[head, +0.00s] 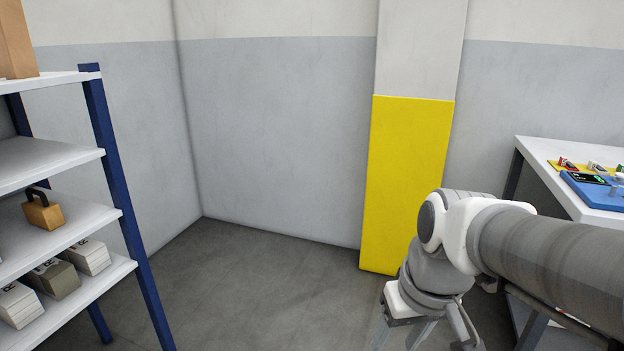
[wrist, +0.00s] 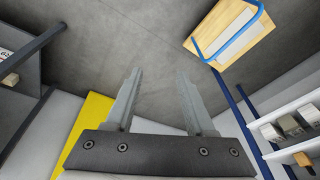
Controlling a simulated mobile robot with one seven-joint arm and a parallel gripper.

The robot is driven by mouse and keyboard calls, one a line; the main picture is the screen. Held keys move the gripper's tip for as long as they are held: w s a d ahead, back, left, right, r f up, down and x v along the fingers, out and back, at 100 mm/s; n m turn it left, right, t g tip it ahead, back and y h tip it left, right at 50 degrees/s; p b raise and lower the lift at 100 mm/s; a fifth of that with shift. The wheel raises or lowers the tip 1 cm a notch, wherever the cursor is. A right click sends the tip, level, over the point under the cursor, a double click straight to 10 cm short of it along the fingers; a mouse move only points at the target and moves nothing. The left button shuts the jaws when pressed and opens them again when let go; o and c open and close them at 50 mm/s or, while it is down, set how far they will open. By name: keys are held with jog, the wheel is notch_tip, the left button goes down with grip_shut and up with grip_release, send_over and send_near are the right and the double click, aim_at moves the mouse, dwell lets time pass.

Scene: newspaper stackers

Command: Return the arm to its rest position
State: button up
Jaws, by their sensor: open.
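My gripper shows at the bottom of the wrist view (wrist: 160,100), with its two fingers spread apart and nothing between them. Beyond the fingers is bare grey floor. In the head view my arm reaches in from the right edge and bends down, and my gripper (head: 408,335) hangs low at the bottom, partly cut off by the frame. It touches nothing that I can see.
A blue-posted shelf rack (head: 103,130) stands at left with an orange-brown case (head: 43,212) and newspaper stacks (head: 88,257). A white table (head: 545,152) at right holds a blue tray (head: 592,193). A yellow-painted pillar (head: 408,170) stands behind my arm. The middle floor is clear.

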jog(key=s+d+r+m+t+h, duration=0.1)
jog(key=s+d+r+m+t, duration=0.15)
jog(key=s+r, duration=0.2)
notch_tip(320, 180, up, 28)
jog(key=p, duration=2.8)
jog(key=shift+s+a+n+t, duration=0.15)
jog(key=shift+a+n+t, duration=0.05)
jog(key=shift+n+t, duration=0.15)
